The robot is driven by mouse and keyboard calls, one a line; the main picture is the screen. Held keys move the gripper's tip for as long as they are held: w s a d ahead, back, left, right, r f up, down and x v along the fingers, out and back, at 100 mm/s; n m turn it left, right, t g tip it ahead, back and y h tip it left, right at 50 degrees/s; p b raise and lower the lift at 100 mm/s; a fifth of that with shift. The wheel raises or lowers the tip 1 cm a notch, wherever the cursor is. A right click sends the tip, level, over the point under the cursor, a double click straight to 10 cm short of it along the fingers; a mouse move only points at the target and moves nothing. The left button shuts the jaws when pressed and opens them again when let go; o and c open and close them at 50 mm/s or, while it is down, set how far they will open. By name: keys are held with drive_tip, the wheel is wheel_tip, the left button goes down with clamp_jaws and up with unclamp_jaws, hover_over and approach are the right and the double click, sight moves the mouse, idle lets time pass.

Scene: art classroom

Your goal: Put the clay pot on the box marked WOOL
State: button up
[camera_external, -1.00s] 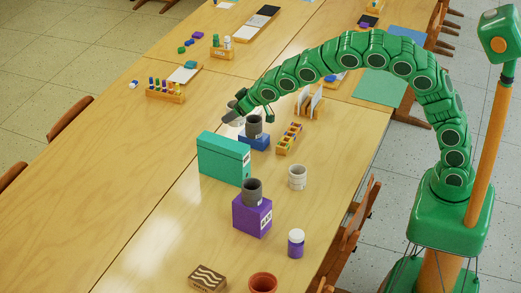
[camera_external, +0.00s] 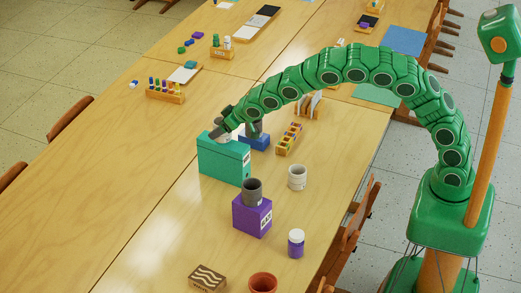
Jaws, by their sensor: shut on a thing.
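My gripper (camera_external: 224,130) is shut on a small pale grey pot (camera_external: 222,139), partly hidden by the fingers. The pot is upright over the top of the teal box (camera_external: 218,163); I cannot tell whether it touches the lid. The purple box (camera_external: 251,217) bears a dark grey pot (camera_external: 252,187). The blue box (camera_external: 256,142) behind bears another dark grey pot (camera_external: 256,127), partly hidden by my arm. The boxes have white labels too small to read surely. A terracotta pot (camera_external: 263,283) stands at the bottom edge.
A pale grey ringed cup (camera_external: 297,177) and a purple jar with white lid (camera_external: 296,243) stand to the right. A wooden block with wavy lines (camera_external: 208,278) lies at the front. A rack of colours (camera_external: 289,139) stands behind. The table's left side is clear.

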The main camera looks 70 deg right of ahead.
drive_tip(key=shift+f, duration=0.65)
drive_tip(key=shift+f, duration=0.1)
drive_tip(key=o, duration=1.1)
drive_tip(key=shift+s+r, duration=0.25)
drive_tip(key=shift+r, duration=0.15)
drive_tip(key=shift+v, duration=5.65)
